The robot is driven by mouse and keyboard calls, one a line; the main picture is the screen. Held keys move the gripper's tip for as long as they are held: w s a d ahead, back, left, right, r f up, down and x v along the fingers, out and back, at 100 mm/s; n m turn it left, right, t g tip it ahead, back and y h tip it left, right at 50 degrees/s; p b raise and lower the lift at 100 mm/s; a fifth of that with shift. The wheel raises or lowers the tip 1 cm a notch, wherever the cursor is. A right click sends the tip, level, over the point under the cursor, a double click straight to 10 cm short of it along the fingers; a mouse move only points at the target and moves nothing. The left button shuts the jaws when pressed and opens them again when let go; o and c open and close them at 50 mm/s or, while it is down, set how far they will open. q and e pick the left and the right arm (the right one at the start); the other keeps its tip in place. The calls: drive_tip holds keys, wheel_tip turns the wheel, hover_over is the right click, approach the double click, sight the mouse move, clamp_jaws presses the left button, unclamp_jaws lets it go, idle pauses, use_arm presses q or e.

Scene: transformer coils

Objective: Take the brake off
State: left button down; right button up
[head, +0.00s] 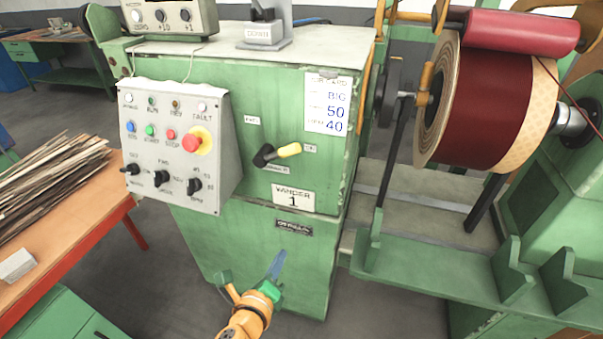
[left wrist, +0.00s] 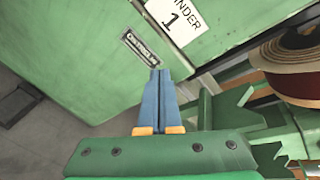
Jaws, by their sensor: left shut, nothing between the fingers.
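A lever with a black hub and a yellow grip (head: 289,150), which looks like the brake, is on the front of the green winder cabinet (head: 272,195). Its grip points right, towards a small label (head: 310,148). Another small label (head: 252,120) is above and left of the hub; their lettering is hard to read. My left gripper (head: 277,262) is below the lever, in front of the lower cabinet, apart from the lever. Its blue fingers (left wrist: 160,90) are together and empty in the left wrist view, where the lever is out of sight. My right gripper is not in view.
A grey control panel (head: 178,145) with knobs and a red button stands out left of the lever. A dark red coil (head: 490,105) on the winder is at the right, above green brackets (head: 508,260). An orange bench (head: 85,235) stands at the left.

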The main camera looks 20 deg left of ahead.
sight(280, 150)
use_arm(q)
wheel_tip(280, 150, up, 14)
drive_tip(key=d+m+t, duration=0.2)
drive_tip(key=m+t, duration=0.2)
drive_tip(key=shift+w+m, duration=0.15)
drive_tip(key=shift+m, duration=0.15)
drive_tip(key=w+a+r+p, duration=0.1)
drive_tip(key=w+r+p, duration=0.2)
drive_tip(key=w, duration=0.7)
drive_tip(key=shift+w+a+r+p, duration=0.35)
drive_tip(key=shift+w+a+r, duration=0.05)
drive_tip(key=shift+r, duration=0.05)
drive_tip(key=shift+r, duration=0.1)
